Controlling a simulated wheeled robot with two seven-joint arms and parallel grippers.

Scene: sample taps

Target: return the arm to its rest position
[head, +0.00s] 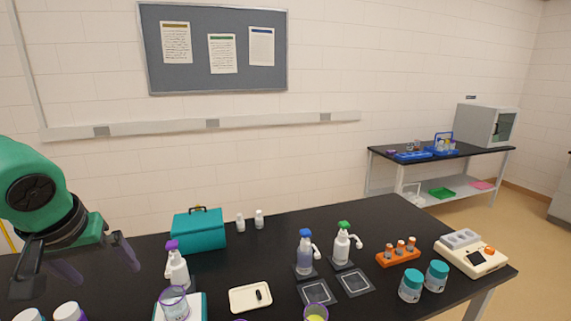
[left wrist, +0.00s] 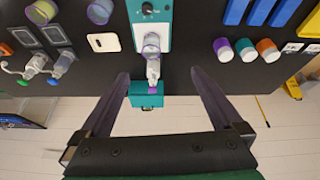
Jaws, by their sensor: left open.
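My left gripper (head: 92,262) is raised at the left side of the head view, over the left part of the black bench. In the left wrist view its two purplish fingers (left wrist: 160,74) are spread wide with nothing held between them. The white bottle with a purple spray head (head: 177,266) and the teal case (head: 199,231) stand to the right of the gripper in the head view. They also show between the fingers in the left wrist view, the case (left wrist: 146,101) and the bottle (left wrist: 152,58) below and apart from them. My right gripper is in neither view.
The black bench (head: 400,225) holds a white tray (head: 250,308), blue and green spray bottles (head: 306,253), an orange rack (head: 398,254), teal-lidded jars (head: 411,285) and a cream device (head: 470,254). Air above the bench is clear.

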